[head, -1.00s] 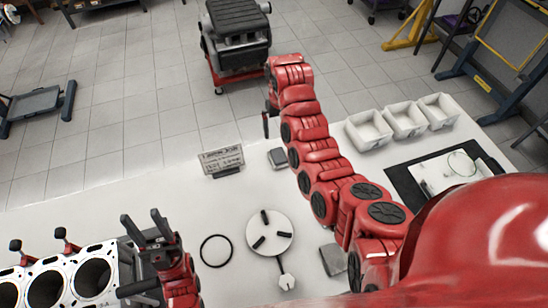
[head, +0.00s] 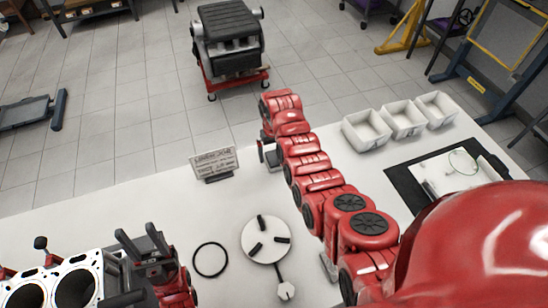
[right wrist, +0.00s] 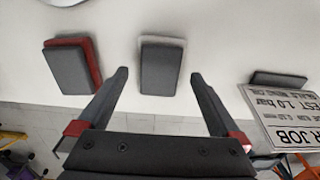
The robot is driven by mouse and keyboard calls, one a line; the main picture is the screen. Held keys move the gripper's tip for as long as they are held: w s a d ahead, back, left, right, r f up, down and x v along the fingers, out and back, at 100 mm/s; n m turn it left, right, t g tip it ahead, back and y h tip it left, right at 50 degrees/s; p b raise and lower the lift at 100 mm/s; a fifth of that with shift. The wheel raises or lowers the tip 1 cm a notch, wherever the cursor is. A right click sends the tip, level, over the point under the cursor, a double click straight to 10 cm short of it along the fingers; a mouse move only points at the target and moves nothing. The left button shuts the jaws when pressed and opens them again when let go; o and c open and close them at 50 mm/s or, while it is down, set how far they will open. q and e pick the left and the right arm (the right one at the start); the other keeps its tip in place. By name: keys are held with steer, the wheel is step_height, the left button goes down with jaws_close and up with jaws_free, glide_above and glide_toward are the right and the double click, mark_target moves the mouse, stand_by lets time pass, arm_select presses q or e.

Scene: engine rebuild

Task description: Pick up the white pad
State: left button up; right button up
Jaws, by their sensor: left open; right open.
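In the right wrist view a pad with a grey top and a pale white edge (right wrist: 162,68) lies flat on the white table. I take it as the white pad. My right gripper (right wrist: 157,75) is open, its two fingers on either side of the pad's near end in the picture, apart from it. In the head view my right gripper (head: 266,152) is at the far side of the table, largely hidden by my arm, which also hides most of the pad. My left gripper (head: 138,233) is open and empty beside the engine block.
A grey pad with a red edge (right wrist: 74,66) lies left of the white pad in the wrist view. A sign (head: 214,163) stands nearby. White bins (head: 366,132), a black ring (head: 210,260), a round plate (head: 266,240) and an engine block (head: 60,285) share the table (head: 110,205).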

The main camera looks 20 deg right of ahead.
steer(key=shift+f, duration=0.75)
steer(key=c, duration=1.2)
steer(key=shift+r, duration=0.15)
steer(key=shift+c, duration=0.2)
